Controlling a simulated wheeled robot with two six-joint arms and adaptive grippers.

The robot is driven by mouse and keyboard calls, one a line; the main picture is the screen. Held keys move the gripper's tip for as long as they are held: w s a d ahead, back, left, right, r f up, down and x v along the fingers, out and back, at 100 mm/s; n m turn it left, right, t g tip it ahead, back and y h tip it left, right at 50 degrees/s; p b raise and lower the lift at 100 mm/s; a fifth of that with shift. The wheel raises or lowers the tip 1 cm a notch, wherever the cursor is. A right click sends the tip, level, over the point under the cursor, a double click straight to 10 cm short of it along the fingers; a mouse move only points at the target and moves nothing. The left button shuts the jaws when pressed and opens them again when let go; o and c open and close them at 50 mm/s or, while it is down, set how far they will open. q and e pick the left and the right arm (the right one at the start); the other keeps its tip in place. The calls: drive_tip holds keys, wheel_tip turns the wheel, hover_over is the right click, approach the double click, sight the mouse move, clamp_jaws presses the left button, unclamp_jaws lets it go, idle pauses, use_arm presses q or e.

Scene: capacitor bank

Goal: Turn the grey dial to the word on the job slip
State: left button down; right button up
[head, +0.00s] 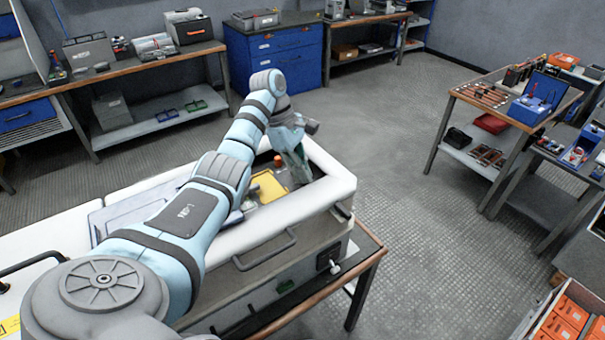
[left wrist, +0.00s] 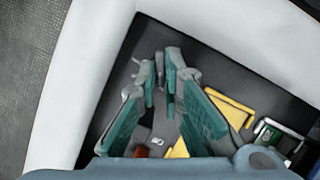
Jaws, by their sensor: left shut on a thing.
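My left gripper (head: 297,172) reaches down into the white-rimmed open box (head: 325,190) on the bench. In the left wrist view its green and grey fingers (left wrist: 160,66) have their tips close together against the dark inside of the box. They are shut on a small grey part between the tips, which seems to be the grey dial; the fingers hide most of it. I cannot read any dial marking. I cannot make out a job slip with a readable word in either view. My right gripper is not in view.
Inside the box are a yellow frame (left wrist: 235,104), a green and white item (left wrist: 277,136) and an orange cap (head: 279,160). The box walls stand close around my gripper. Beyond are a blue cabinet (head: 275,60), side benches and open floor.

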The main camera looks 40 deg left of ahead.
use_arm(q)
drive_tip(key=shift+d+f+m, duration=0.1)
drive_tip(key=shift+f+m, duration=0.05)
drive_tip(key=shift+m, duration=0.15)
drive_tip(key=c, duration=2.1)
unclamp_jaws()
drive_tip(key=shift+o, duration=0.4)
drive_tip(key=shift+d, duration=0.1)
